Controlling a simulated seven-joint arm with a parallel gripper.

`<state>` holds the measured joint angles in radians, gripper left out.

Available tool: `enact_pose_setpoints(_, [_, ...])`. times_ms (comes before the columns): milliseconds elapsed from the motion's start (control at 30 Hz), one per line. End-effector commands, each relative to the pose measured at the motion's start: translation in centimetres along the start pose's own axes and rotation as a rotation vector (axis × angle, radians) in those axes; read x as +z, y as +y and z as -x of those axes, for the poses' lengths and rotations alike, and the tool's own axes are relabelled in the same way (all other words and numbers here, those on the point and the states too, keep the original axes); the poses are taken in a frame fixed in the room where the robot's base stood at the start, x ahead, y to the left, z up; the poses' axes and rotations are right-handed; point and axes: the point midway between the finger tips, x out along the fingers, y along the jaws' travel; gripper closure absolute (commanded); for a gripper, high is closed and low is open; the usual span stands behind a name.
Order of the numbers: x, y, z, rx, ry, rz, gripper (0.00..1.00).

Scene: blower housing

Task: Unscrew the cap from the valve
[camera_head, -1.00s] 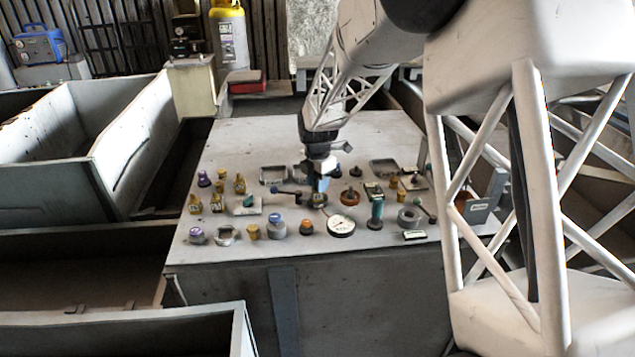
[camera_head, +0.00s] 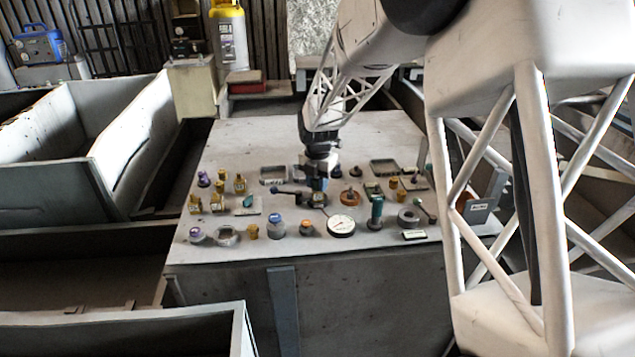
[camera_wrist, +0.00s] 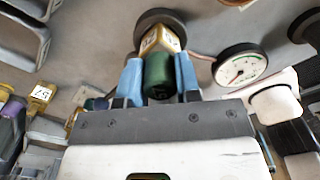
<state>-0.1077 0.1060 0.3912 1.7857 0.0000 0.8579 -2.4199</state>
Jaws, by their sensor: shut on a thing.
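In the wrist view, a dark green cylindrical cap (camera_wrist: 158,76) sits between the two blue fingers of my gripper (camera_wrist: 160,72). The fingers are shut on its sides. Just beyond it is the valve (camera_wrist: 160,40), a yellow-brass block with a printed label, on a dark round base (camera_wrist: 160,18). The cap appears against the valve; whether its thread is still engaged cannot be seen. In the head view, my gripper (camera_head: 318,185) is low over the middle of the grey bench, and the cap is hidden there.
A white-faced gauge (camera_head: 341,225) stands close in front and to the right of the gripper. A lever handle (camera_head: 288,190) lies close on the left. Several labelled yellow fittings (camera_head: 195,204), knobs and an orange wheel (camera_head: 350,197) crowd the bench (camera_head: 270,135). The back of the bench is clear.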

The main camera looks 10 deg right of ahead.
Motion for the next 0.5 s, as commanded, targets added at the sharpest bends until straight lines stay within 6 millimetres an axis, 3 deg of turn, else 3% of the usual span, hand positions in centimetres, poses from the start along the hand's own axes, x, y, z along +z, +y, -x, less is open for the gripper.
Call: enact_pose_setpoints(500, [-0.01, -0.01, -0.05, 0.000, 0.001, 0.093, 0.98])
